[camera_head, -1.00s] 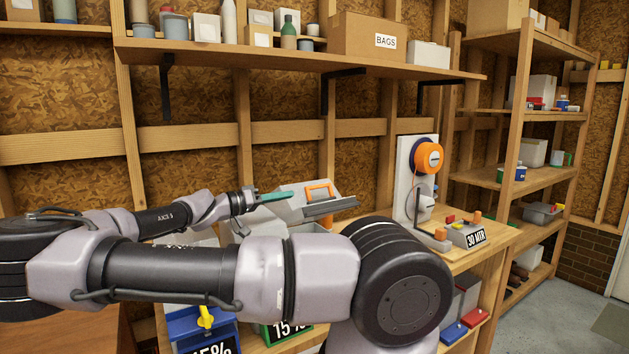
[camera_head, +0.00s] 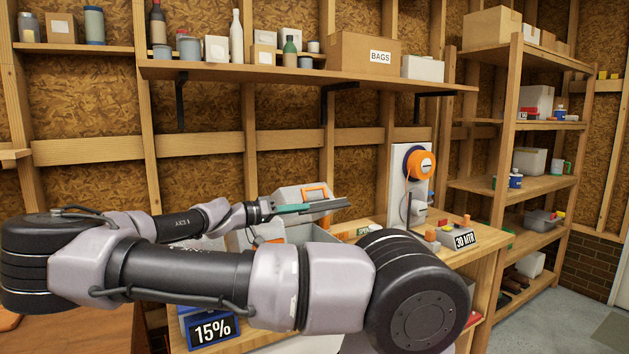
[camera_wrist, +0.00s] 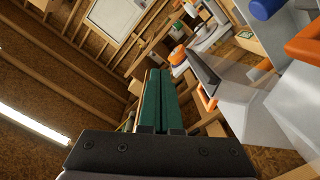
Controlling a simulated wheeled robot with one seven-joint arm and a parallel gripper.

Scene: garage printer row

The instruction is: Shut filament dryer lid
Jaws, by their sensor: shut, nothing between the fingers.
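The filament dryer is a pale grey box (camera_head: 313,235) on the bench, mostly hidden behind my arm. Its grey lid (camera_head: 290,196), with an orange handle (camera_head: 317,188), stands raised above the box. My gripper (camera_head: 306,208) has green fingers pressed together with nothing between them. In the head view the fingers overlap the lid's lower part; I cannot tell whether they touch it.
A wall shelf (camera_head: 300,70) runs above, and a shelving rack (camera_head: 520,185) stands at right.

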